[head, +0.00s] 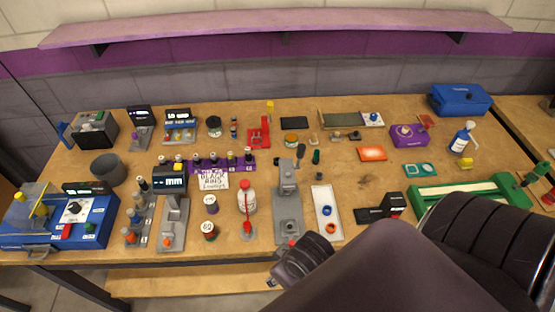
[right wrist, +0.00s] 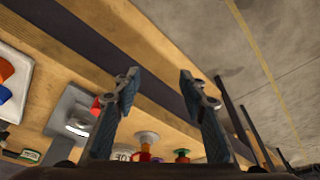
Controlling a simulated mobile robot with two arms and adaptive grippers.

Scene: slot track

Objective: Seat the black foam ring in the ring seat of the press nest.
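The grey press (head: 289,208) stands near the table's front edge, with a red part at its front end. It also shows in the right wrist view (right wrist: 72,118). I cannot make out the ring seat clearly. A white tray (head: 319,198) right of the press holds a blue ring (head: 326,210) and an orange-red ring (head: 331,228); I cannot make out the black foam ring in either view. My right gripper (right wrist: 157,88) is open, with nothing between its fingers. In the head view it is close to the press's front end (head: 289,268). My left gripper is not in view.
A red-based bottle (head: 247,202) and small tins (head: 210,230) stand left of the press. A black device (head: 383,210) lies right of the tray. A green-edged board (head: 460,192) is farther right.

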